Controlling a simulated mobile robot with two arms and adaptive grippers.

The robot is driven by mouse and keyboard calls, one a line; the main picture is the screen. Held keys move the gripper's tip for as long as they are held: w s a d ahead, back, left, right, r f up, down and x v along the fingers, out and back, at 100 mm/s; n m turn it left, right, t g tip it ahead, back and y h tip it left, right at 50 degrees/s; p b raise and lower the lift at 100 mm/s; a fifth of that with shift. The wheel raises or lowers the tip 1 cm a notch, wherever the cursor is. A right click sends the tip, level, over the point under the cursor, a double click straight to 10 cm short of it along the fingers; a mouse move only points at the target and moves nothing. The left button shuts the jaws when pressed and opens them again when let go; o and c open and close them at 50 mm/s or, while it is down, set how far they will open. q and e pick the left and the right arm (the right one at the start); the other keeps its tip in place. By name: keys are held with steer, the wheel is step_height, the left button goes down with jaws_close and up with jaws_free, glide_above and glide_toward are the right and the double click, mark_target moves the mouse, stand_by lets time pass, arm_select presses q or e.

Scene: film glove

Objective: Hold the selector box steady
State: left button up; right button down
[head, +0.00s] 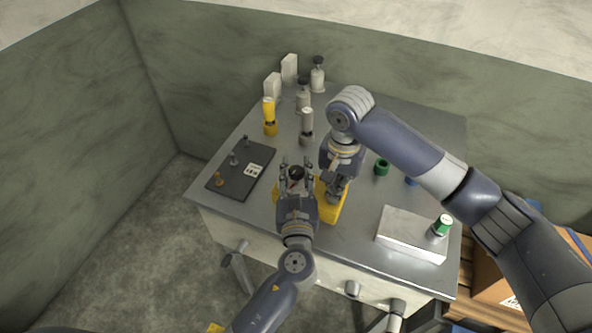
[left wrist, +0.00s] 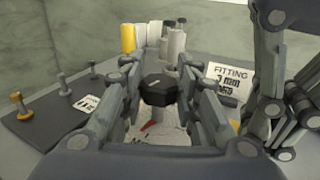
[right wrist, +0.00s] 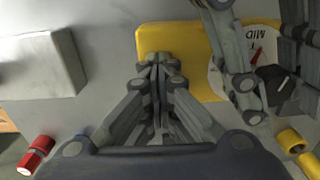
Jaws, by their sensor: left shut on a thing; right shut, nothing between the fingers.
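The yellow selector box (head: 329,208) lies on the metal table, partly hidden under my grippers. In the right wrist view its yellow top (right wrist: 185,40) carries a white dial marked "MID" with a red pointer. My left gripper (head: 295,174) is shut on the black knob (left wrist: 159,89) at the dial, with a finger on each side of it. My right gripper (head: 337,193) is shut and empty, pointing down at the box. In the right wrist view its closed fingertips (right wrist: 160,62) appear over the yellow top; whether they touch it I cannot tell.
A dark board with pegs (head: 240,174) lies left. A yellow bottle (head: 269,117) and several grey and white items stand behind. My two grippers are close together.

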arm_select(q)
steer(key=shift+f+n+y, duration=0.1)
steer(key=shift+n+y, duration=0.3)
steer(key=shift+y, duration=0.3)
steer(key=o, duration=1.1)
steer(key=s, duration=0.4)
steer(key=s+d, duration=0.1)
steer(key=s, duration=0.3)
steer(key=s+d, duration=0.1)
steer(key=s, duration=0.3)
